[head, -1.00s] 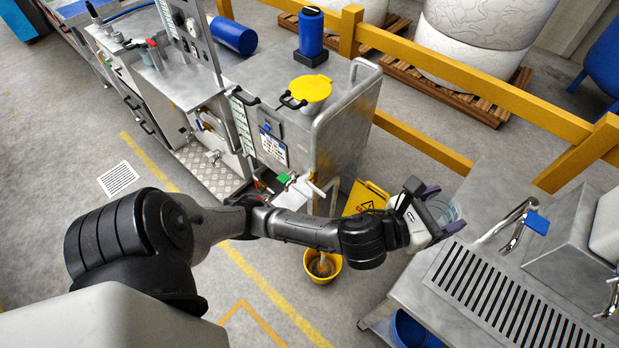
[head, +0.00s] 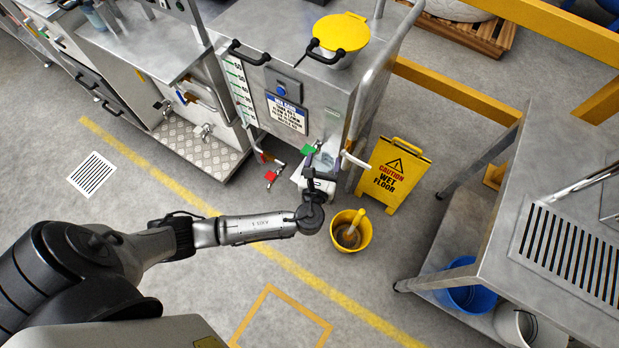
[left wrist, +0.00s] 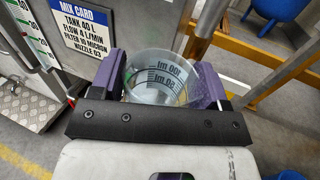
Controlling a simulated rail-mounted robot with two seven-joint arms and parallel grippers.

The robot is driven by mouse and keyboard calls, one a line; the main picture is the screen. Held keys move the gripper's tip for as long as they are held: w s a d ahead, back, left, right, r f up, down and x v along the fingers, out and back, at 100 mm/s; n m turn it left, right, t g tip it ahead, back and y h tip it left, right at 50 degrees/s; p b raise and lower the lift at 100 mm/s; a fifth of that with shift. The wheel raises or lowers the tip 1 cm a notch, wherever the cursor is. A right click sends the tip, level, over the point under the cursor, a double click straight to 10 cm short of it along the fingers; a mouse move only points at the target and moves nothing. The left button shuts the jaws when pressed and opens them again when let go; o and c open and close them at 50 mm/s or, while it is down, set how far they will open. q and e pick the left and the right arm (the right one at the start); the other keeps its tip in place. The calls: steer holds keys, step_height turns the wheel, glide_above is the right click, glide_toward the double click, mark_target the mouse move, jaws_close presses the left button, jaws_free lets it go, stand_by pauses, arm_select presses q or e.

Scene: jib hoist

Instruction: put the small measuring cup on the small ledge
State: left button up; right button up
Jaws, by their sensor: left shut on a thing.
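A clear measuring cup (left wrist: 160,80) with dark ml markings is held between the purple fingers of my left gripper (left wrist: 160,88) in the left wrist view. In the head view the cup (head: 323,160) shows small and partly hidden. There my left gripper (head: 318,176) is at the lower front of the steel tank cabinet (head: 335,95), close to the green-handled valve (head: 309,149). I cannot clearly make out a small ledge; the gripper and cup cover part of this area. My right gripper is not in view.
A yellow bucket (head: 362,236) and a wet floor sign (head: 394,178) stand to the right of the gripper. A white lever (head: 355,160) and a red-handled valve (head: 271,176) are close by. A steel table (head: 505,250) stands at right.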

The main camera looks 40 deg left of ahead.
arm_select(q)
steer(key=s+f+y+b, duration=0.1)
steer(key=s+f+b, duration=0.3)
steer(key=f, duration=0.7)
steer(key=s+f+b, duration=0.3)
steer(key=s+f, duration=0.2)
steer(key=f, duration=0.7)
steer(key=shift+n+g, duration=0.3)
steer(key=shift+n, duration=0.1)
steer(key=b+x, duration=0.4)
steer(key=x, duration=0.9)
steer(key=shift+s+a+b, duration=0.1)
steer(key=shift+a+b, duration=0.15)
steer(key=shift+b, duration=0.05)
steer(key=shift+w+a, duration=0.25)
steer(key=shift+w, duration=0.2)
steer(key=b+x, duration=0.2)
steer(key=x, duration=0.2)
steer(key=shift+f+b, duration=0.55)
steer(key=shift+f, duration=0.1)
steer(key=shift+s+d, duration=0.1)
steer(key=shift+s, duration=0.15)
steer(key=shift+f, duration=0.15)
